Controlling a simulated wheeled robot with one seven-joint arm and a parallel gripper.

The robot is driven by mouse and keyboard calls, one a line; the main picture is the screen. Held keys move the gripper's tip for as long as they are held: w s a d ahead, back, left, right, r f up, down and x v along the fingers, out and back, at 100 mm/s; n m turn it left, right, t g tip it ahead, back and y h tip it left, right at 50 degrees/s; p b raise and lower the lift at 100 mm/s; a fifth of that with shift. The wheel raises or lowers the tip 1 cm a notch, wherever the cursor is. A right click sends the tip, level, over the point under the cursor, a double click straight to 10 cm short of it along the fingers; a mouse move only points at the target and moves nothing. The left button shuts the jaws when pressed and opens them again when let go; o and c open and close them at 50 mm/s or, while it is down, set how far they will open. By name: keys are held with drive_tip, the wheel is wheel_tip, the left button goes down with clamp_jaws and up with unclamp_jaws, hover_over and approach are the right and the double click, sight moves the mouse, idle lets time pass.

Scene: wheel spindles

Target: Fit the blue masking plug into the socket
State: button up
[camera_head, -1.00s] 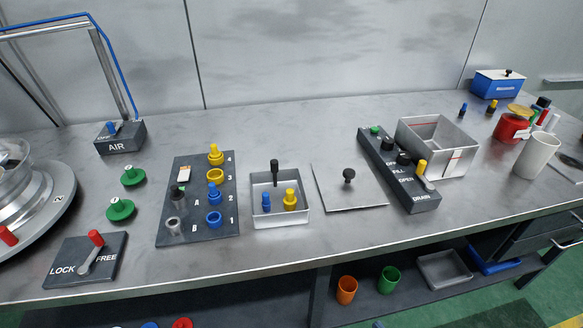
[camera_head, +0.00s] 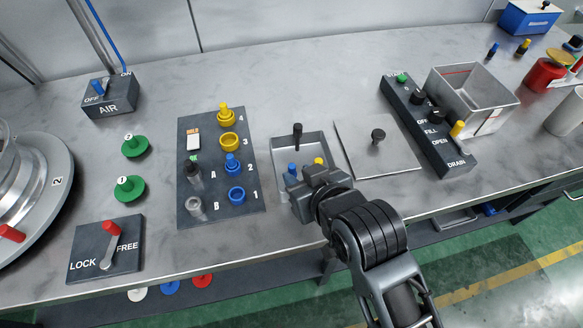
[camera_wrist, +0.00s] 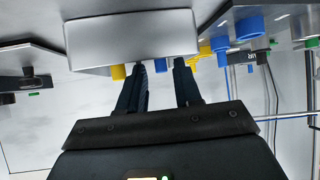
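A blue plug (camera_head: 292,169) stands in the shallow metal tray (camera_head: 277,151), partly hidden by my gripper. On the dark numbered board (camera_head: 188,216), a blue ring socket (camera_head: 237,195) by mark 1 shows an open centre. Another blue plug (camera_head: 232,164) sits at mark 2. My gripper (camera_head: 300,192) is at the tray's front side; its fingers are hard to see in the head view. In the wrist view, the fingers (camera_wrist: 163,68) are apart, with a bit of blue between them beyond the tray wall. I cannot tell whether they touch it.
A yellow plug (camera_head: 318,161) and a black-handled item (camera_head: 297,136) are also in the tray. Yellow parts (camera_head: 226,115) stand at the board's back. Bare bench lies behind the tray.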

sight(294, 171)
drive_tip(key=shift+x, duration=1.65)
drive_tip(key=shift+r, duration=0.1)
clamp_jaws()
